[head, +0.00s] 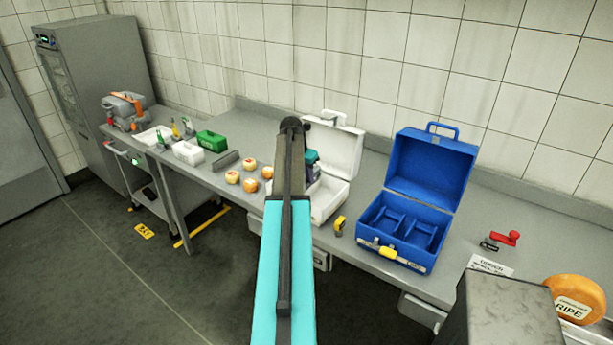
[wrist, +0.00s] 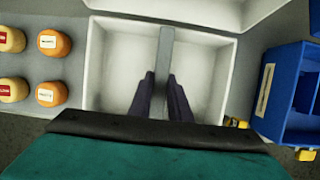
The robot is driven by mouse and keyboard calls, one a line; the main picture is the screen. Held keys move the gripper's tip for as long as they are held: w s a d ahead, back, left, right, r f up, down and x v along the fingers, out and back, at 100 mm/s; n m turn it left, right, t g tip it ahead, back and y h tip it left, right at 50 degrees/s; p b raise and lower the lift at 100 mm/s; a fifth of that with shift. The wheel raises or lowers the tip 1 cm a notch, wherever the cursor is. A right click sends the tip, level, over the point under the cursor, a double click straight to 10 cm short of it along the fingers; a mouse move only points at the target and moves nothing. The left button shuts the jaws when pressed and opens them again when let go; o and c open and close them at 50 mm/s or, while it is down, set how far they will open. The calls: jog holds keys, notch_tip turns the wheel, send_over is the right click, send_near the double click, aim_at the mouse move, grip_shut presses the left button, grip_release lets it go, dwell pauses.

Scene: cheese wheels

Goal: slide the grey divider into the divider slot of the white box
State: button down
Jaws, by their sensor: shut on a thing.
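The white box (head: 333,204) stands open on the counter, its lid (head: 332,148) raised at the back. In the wrist view I look down into the white box (wrist: 205,75). The grey divider (wrist: 165,55) runs from the far wall towards the near side, about midway across the box. My gripper (wrist: 161,98) is shut on the divider, with a dark finger on each side of it. I cannot tell how deep the divider sits or whether its edges are in the slot. In the head view my arm hides most of the gripper and the divider.
An open blue box (head: 410,228) stands to the right. Several small cheeses (head: 250,185) and a dark grey bar-shaped piece (head: 226,160) lie to the left. A green bin (head: 212,141) and white trays are farther left.

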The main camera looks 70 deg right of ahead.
jog(key=shift+f, duration=0.7)
jog(key=c, duration=1.6)
grip_release()
jog(key=shift+o, duration=0.2)
jog(key=b+v, duration=0.4)
jog(key=v, duration=0.9)
jog(key=shift+a+r+b, duration=0.2)
jog(key=shift+r+b, duration=0.15)
jog(key=shift+w, duration=0.15)
